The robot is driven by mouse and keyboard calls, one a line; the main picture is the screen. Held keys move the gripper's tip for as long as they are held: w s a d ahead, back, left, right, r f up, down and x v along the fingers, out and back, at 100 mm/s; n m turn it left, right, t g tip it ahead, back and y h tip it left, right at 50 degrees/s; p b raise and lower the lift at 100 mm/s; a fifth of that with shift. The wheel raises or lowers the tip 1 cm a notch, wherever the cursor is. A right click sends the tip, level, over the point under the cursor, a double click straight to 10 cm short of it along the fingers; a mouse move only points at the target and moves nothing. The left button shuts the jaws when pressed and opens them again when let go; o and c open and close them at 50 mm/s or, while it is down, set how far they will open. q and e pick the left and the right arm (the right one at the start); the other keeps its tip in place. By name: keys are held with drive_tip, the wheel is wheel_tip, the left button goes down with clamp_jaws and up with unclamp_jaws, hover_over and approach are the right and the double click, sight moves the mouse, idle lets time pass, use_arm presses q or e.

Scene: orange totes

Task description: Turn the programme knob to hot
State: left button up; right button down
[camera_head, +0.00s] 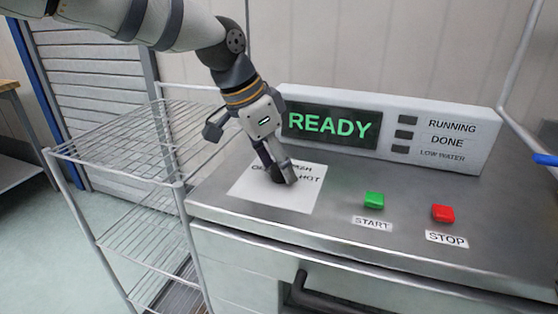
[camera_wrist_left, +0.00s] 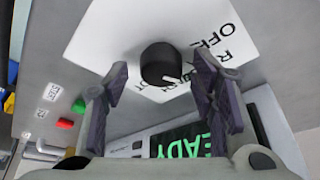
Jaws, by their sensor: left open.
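The programme knob (camera_wrist_left: 158,63) is black and round with a white pointer mark. It stands on a white label sheet (camera_head: 300,203) on the steel top. In the left wrist view the mark points to the lower right, towards lettering partly hidden by a finger. Contact cannot be told. My right gripper is out of view.
A display box (camera_head: 400,115) reading READY stands behind the sheet. A green START button (camera_head: 374,200) and a red STOP button (camera_head: 443,213) lie to the right. A wire rack (camera_head: 130,140) is at left. The front of the top is clear.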

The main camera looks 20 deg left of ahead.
use_arm(q)
drive_tip(key=c, duration=1.1)
